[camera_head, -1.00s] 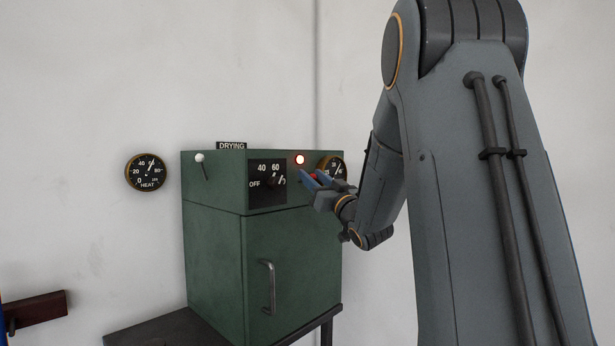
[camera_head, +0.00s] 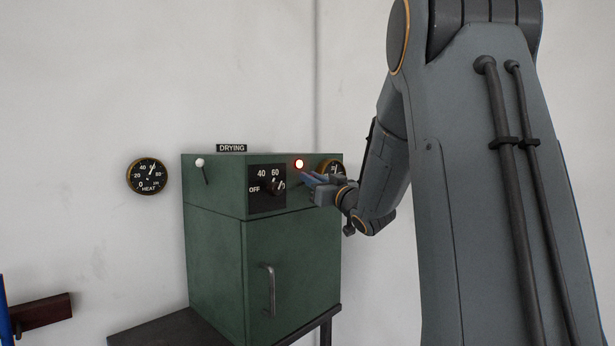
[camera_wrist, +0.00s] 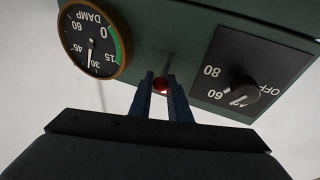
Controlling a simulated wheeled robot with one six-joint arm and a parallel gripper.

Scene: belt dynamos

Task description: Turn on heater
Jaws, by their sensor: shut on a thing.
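The heater is a green cabinet (camera_head: 285,235) with a sign reading DRYING (camera_head: 231,148) on top. Its front panel has a black dial with an OFF mark (camera_head: 267,188) and a red lamp (camera_head: 299,163), which glows. My gripper (camera_head: 310,179) is at the right part of the panel. In the wrist view, upside down, my gripper (camera_wrist: 161,84) is shut on the red knob (camera_wrist: 160,85) of a thin lever (camera_wrist: 167,66), between the DAMP gauge (camera_wrist: 92,40) and the dial (camera_wrist: 243,92). The fingers partly hide the knob.
A white-knobbed lever (camera_head: 200,163) is on the cabinet's left. A HEAT gauge (camera_head: 147,176) hangs on the wall to the left. The cabinet door has a handle (camera_head: 269,290). The cabinet stands on a dark table (camera_head: 165,331). A brown block (camera_head: 45,311) is at lower left.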

